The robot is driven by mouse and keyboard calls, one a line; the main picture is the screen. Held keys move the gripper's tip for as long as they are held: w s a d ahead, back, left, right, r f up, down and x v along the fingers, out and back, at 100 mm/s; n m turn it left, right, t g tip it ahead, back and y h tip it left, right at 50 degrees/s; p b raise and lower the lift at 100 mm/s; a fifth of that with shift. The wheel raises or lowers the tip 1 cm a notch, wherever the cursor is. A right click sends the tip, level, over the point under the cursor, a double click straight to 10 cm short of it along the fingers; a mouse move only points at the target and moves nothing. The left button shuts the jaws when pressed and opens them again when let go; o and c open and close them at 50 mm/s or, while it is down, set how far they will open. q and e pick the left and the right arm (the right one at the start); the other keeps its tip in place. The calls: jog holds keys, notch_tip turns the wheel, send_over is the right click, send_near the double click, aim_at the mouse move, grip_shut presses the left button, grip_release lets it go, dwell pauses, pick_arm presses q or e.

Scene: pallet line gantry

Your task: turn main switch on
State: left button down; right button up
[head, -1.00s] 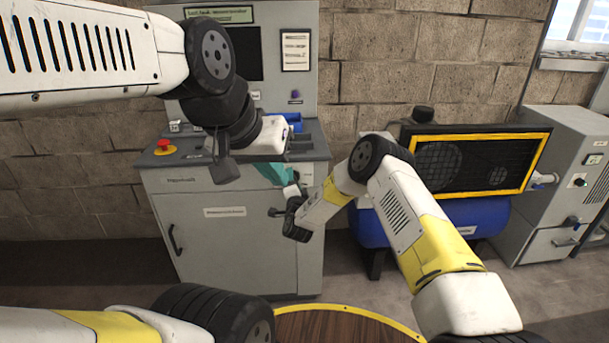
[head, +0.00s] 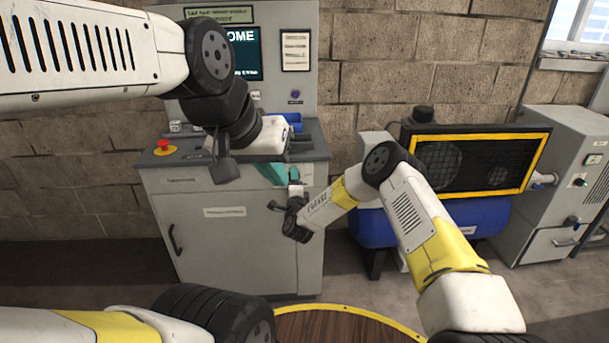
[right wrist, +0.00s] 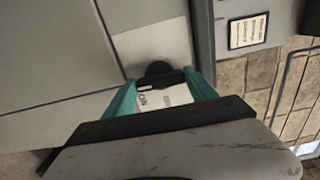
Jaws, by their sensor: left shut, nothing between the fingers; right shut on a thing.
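The main switch shows in the right wrist view as a dark round knob (right wrist: 157,68) by a pale plate on the grey cabinet (head: 215,250). My right gripper (right wrist: 161,80) is shut on it, with one teal finger on each side. My left gripper (head: 272,173) is shut and empty, in front of the cabinet's top edge. The screen (head: 246,54) above the cabinet is lit and shows part of a welcome text.
A red emergency button (head: 163,147) sits on the left of the cabinet's top. A blue tank (head: 375,230) with a yellow-framed black grille (head: 470,163) stands to the right, and a grey cabinet (head: 560,180) beyond it. A round wooden top (head: 340,326) is at the near bottom.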

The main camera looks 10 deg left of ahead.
jog(key=o, duration=1.4)
jog(key=shift+c, duration=0.2)
jog(key=v, duration=0.7)
jog(key=shift+s, duration=0.4)
jog(key=shift+d, duration=0.15)
